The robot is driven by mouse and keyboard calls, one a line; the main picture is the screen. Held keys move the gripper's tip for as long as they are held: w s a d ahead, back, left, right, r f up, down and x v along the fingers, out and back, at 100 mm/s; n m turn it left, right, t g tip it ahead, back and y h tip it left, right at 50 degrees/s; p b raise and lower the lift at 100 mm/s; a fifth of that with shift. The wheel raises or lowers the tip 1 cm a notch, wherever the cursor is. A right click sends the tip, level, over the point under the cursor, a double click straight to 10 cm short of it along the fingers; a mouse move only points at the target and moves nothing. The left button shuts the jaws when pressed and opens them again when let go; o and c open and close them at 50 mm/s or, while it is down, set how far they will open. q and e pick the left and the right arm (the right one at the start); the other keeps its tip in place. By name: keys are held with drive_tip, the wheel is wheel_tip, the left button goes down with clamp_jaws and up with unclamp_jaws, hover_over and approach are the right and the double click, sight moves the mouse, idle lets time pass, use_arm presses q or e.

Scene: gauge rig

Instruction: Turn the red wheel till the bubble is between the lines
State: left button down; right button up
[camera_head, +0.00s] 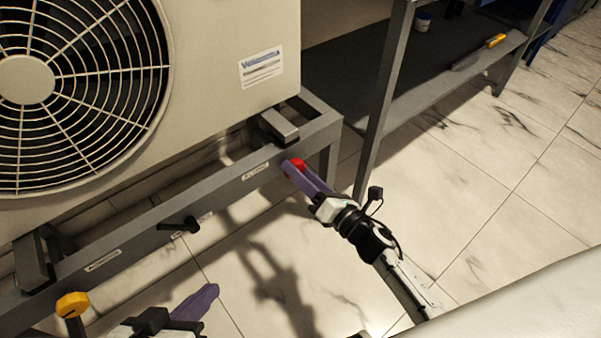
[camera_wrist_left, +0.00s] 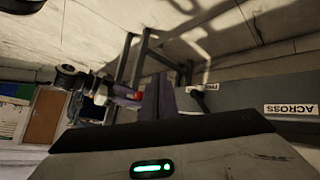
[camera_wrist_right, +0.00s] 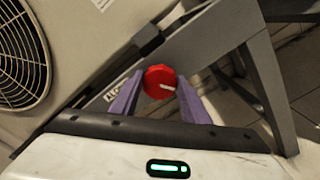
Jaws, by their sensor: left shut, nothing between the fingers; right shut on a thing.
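The red wheel (camera_head: 298,164) is on the front rail of the grey frame under the fan unit, near its right corner. My right gripper (camera_head: 292,172) is shut on it. In the right wrist view the red wheel (camera_wrist_right: 159,82), with a white mark pointing right, sits between the purple fingers (camera_wrist_right: 157,98). My left gripper (camera_head: 205,300) is shut and empty, low in the head view, in front of the rail. Its closed fingers (camera_wrist_left: 160,95) show in the left wrist view. I cannot make out the bubble or its lines in any view.
A yellow knob (camera_head: 72,304) is at the rail's left end, and a black handle (camera_head: 180,226) is midway. The rail bears labels, one reading ACROSS (camera_wrist_left: 292,108). A grey shelf (camera_head: 445,88) holding a yellow-handled tool (camera_head: 494,41) stands at right. The tiled floor (camera_head: 480,190) is clear.

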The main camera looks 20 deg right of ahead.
use_arm(q)
drive_tip(key=shift+w, duration=0.1)
use_arm(e)
drive_tip(key=o, duration=1.1)
drive_tip(key=shift+c, duration=0.2)
use_arm(q)
drive_tip(key=shift+r, duration=0.1)
use_arm(e)
drive_tip(key=shift+s, duration=0.1)
use_arm(q)
drive_tip(key=shift+s+a+f+g+y+p, duration=0.2)
drive_tip(key=shift+a+f+g+y+p, duration=0.15)
drive_tip(key=shift+a+f+p, duration=0.45)
use_arm(e)
drive_tip(key=v, duration=1)
use_arm(q)
drive_tip(key=shift+d, duration=0.2)
use_arm(e)
drive_tip(key=shift+s+d, duration=0.1)
